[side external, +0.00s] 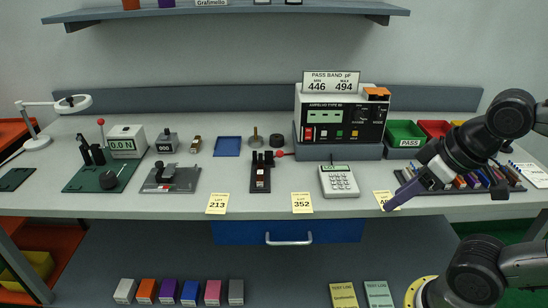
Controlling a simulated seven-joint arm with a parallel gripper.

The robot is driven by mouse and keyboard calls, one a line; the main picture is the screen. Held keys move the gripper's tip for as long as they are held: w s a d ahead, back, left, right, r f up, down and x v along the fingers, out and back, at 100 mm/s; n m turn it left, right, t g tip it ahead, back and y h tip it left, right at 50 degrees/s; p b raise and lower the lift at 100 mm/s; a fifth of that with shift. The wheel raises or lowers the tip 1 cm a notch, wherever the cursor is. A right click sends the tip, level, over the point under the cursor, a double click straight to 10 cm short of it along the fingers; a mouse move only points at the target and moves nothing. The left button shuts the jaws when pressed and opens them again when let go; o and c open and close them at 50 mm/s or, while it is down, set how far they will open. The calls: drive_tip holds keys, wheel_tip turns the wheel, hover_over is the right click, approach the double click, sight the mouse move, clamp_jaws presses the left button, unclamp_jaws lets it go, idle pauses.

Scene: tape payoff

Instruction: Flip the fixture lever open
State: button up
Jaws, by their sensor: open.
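A narrow black fixture (261,174) stands on the bench near the middle. A lever with a red ball knob (279,153) sticks out to the right at its back end. A second red ball on an upright lever (101,122) stands at the left, by a dark green base plate (80,178); I cannot tell for sure which lever the task means. My gripper (391,206) is open at the right, over the front edge of the bench, pointing down and left. It is seen nearly edge-on. It is well apart from both levers.
A calculator-like keypad (339,181) and yellow cards numbered 352 (302,203) and 213 (217,204) lie between my gripper and the left side. A large tester (340,118) stands behind. Green PASS bin (405,135) and a tray of coloured items (470,181) are at right.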

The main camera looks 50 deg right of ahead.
drive_tip(key=shift+c, duration=1.2)
drive_tip(key=shift+s+d+n, duration=0.2)
drive_tip(key=shift+d+n, duration=0.1)
drive_tip(key=shift+d, duration=0.05)
drive_tip(key=shift+c, duration=1.1)
drive_tip(key=d+h, duration=0.1)
drive_tip(key=d+r+n+g+h, duration=0.1)
drive_tip(key=d, duration=0.1)
drive_tip(key=w+d+n+h, duration=0.1)
drive_tip(key=d, duration=0.1)
drive_tip(key=shift+w+d+r+g, duration=0.1)
drive_tip(key=shift+d+r+g, duration=0.1)
drive_tip(key=shift+g, duration=0.1)
clamp_jaws()
drive_tip(key=w+d+f+n+h, duration=0.1)
drive_tip(key=w+n+h, duration=1.05)
drive_tip(key=w, duration=0.95)
drive_tip(key=w+a+f+n+t+y, duration=0.1)
drive_tip(key=w+a+f+n+t, duration=0.1)
drive_tip(key=a+f+n, duration=0.3)
drive_tip(key=w+a+f+n+t+y, duration=0.1)
drive_tip(key=w+a+f+n+t, duration=0.2)
drive_tip(key=a+f+n, duration=0.2)
wheel_tip(320, 180, down, 4)
drive_tip(key=shift+w+a+t, duration=0.3)
drive_tip(key=shift+a+t, duration=0.1)
drive_tip(key=shift+a, duration=0.85)
